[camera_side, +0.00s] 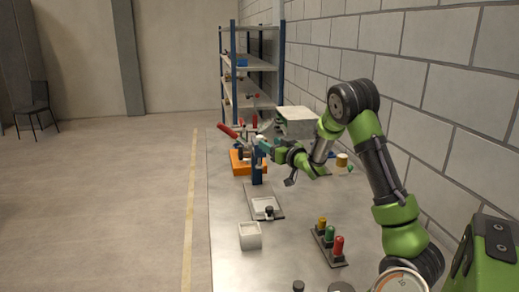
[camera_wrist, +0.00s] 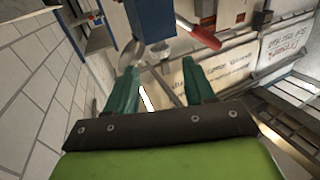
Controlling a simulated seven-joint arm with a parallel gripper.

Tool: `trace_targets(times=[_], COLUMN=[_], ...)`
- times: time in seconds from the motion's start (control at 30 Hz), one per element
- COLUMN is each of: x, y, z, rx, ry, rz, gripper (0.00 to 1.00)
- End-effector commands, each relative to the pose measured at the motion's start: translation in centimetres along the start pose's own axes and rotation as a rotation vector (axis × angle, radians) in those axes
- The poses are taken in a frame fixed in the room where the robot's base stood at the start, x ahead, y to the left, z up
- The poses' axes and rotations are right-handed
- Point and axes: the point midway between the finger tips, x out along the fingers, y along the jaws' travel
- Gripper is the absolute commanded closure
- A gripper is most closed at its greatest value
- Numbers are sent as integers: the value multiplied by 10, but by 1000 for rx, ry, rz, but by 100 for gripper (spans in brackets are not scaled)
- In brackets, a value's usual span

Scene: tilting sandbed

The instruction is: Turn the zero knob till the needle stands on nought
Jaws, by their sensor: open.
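A round dial (camera_side: 402,282) with a pale face and an orange arc is cut off by the bottom edge of the side view. Its needle cannot be made out there. A small dark knob (camera_side: 298,286) stands at the bottom edge, left of the dial; I cannot tell if it is the zero knob. My gripper (camera_side: 264,146) is far from both, beside the top of a blue post (camera_side: 257,170). In the wrist view my gripper (camera_wrist: 160,72) has its two green fingers apart with nothing held between them. No dial shows in the wrist view.
An orange base (camera_side: 238,164) and a red handle (camera_side: 228,131) are by the post. A grey plate with a dark knob (camera_side: 269,212), a white open box (camera_side: 250,236) and a rack of coloured pegs (camera_side: 330,235) stand on the bench. Bare bench lies between them.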

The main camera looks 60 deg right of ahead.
Motion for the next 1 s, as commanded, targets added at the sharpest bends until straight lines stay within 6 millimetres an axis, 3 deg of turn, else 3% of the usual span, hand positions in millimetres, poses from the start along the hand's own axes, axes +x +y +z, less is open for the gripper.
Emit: trace_targets(times=[0.1, 0.3, 0.73, 0.77, 1.0], x=[25, 51, 61, 61, 61], y=[-1, 0, 0, 0, 0], z=[1, 0, 0, 0, 0], rx=[-3, -1, -1, -1, -1], ry=[0, -1, -1, -1, 0], rz=[-2, -2, -1, -1, -1], gripper=[46, 46, 46, 48, 85])
